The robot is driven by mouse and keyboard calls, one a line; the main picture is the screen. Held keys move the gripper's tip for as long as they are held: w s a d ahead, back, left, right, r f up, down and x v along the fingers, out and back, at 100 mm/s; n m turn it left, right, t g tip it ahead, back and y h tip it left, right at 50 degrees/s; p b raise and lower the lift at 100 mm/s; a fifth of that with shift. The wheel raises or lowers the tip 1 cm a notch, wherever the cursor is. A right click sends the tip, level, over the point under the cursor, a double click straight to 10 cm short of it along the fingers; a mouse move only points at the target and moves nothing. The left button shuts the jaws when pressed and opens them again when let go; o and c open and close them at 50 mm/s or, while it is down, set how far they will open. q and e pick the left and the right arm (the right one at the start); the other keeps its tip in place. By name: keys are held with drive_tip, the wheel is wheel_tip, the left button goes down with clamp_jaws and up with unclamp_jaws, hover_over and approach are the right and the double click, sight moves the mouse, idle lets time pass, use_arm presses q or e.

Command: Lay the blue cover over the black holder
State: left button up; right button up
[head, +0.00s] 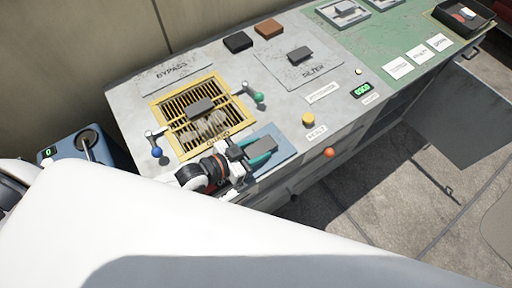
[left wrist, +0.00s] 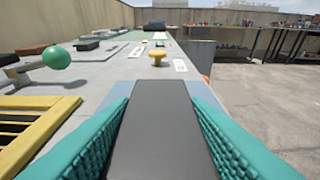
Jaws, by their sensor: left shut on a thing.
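The blue cover (head: 287,143) is a flat light-blue plate near the console's front edge; its blue surface also shows in the left wrist view (left wrist: 193,88). My left gripper (head: 259,148) has teal pads and is shut on the dark grey grip block (left wrist: 160,130) of this plate. I cannot tell if the plate touches the console top. An open black tray (head: 441,15), probably the black holder, stands at the far right end with red and white things in it. My right gripper is not in view.
The yellow grille (head: 160,108) with a grey block lies just left of my gripper, between a blue-knobbed lever (head: 156,152) and a green-knobbed lever (head: 259,97). A yellow button (head: 308,120) stands to the right. Black (head: 238,42) and brown (head: 268,29) blocks lie at the back.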

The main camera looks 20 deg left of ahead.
use_arm(q)
drive_tip(key=o, duration=1.1)
drive_tip(key=shift+r, duration=0.3)
drive_tip(key=v, duration=1.2)
drive_tip(key=shift+r+p, duration=0.15)
drive_tip(key=shift+p, duration=0.25)
